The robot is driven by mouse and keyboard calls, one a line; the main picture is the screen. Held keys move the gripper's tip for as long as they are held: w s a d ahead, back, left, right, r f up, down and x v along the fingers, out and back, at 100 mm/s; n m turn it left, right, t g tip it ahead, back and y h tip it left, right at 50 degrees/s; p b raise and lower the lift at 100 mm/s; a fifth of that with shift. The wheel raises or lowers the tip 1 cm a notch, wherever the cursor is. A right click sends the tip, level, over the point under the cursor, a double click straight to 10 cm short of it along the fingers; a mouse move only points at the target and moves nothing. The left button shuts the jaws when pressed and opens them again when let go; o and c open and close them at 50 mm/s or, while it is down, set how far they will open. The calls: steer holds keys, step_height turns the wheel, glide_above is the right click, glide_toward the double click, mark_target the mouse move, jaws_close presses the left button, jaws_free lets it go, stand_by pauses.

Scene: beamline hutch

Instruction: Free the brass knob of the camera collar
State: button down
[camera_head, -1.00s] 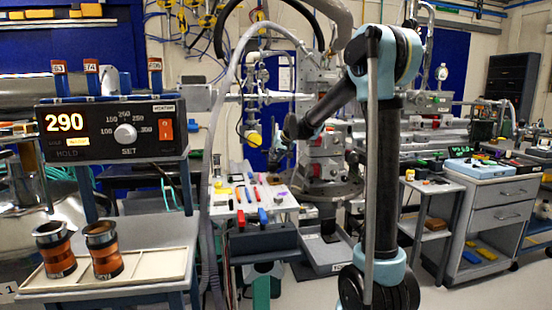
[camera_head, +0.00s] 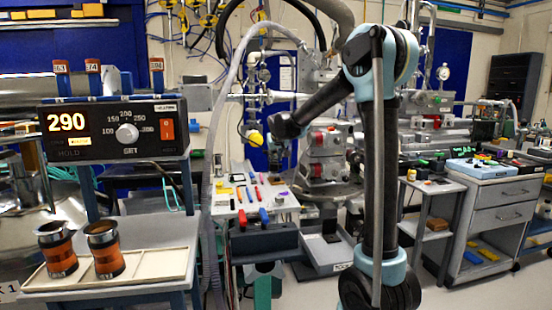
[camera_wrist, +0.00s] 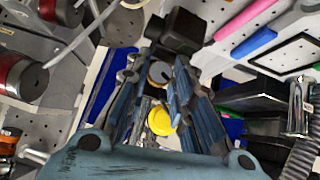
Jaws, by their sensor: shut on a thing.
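In the wrist view my gripper (camera_wrist: 157,80) points away from the camera with its two blue-grey fingers close together. Between the fingertips sits a small round tan-grey disc (camera_wrist: 159,73) with a dark mark, which looks like the brass knob. A black block (camera_wrist: 180,33), perhaps the camera or its collar, is just beyond the tips. A yellow round cap (camera_wrist: 162,121) shows in the gap between the fingers; its distance is unclear. In the head view my gripper (camera_head: 277,160) is small and dark above the tool-covered table, and the knob cannot be made out there.
The perforated table (camera_head: 225,205) holds several coloured tools; a pink-handled one (camera_wrist: 245,46) is right of the gripper in the wrist view. A red-and-steel cylinder (camera_wrist: 22,78) is at left. A grey hose (camera_head: 212,150) runs down left of the table. A heater controller reads 290 (camera_head: 112,130).

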steer(key=c, duration=1.4)
jaws_free()
steer(key=v, duration=1.1)
steer(key=shift+s+r, duration=0.25)
steer(key=shift+s, duration=0.1)
steer(key=shift+d, duration=0.15)
